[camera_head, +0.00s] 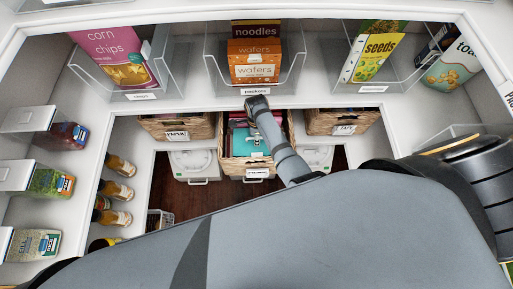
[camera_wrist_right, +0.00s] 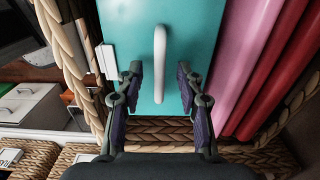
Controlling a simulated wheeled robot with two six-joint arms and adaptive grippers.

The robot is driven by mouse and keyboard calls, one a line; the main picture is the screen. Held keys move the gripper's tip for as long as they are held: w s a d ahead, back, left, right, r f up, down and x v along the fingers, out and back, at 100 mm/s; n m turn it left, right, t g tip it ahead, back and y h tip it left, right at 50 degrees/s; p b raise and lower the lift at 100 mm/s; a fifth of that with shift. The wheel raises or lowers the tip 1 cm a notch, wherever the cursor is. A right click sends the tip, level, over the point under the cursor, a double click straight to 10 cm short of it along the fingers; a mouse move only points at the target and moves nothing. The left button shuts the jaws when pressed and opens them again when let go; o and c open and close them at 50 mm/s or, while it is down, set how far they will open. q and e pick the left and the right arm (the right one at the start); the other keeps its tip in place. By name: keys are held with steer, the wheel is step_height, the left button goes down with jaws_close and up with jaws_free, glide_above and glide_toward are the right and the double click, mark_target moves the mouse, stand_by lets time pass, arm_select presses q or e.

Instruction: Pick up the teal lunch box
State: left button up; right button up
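The teal lunch box (camera_wrist_right: 190,25) fills the middle of the right wrist view, with a pale upright handle (camera_wrist_right: 159,65) on its face. It sits in a woven basket (camera_wrist_right: 65,50). In the head view, part of the teal lunch box (camera_head: 239,139) shows in the middle basket (camera_head: 233,165), partly covered by my arm. My right gripper (camera_wrist_right: 158,82) is open. In its wrist view the handle lies between the two fingers, with visible gaps on both sides; I cannot tell the depth. My left gripper is not in view.
Pink and red items (camera_wrist_right: 262,60) stand close at the lunch box's right. More baskets (camera_head: 178,127) (camera_head: 342,122) flank the middle one. Above is a shelf with clear bins holding chips (camera_head: 118,50), wafers (camera_head: 254,60) and seeds (camera_head: 378,55). Bottles (camera_head: 118,190) stand at left.

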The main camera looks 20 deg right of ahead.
steer(key=shift+r, duration=0.15)
jaws_close()
stand_by(0.4)
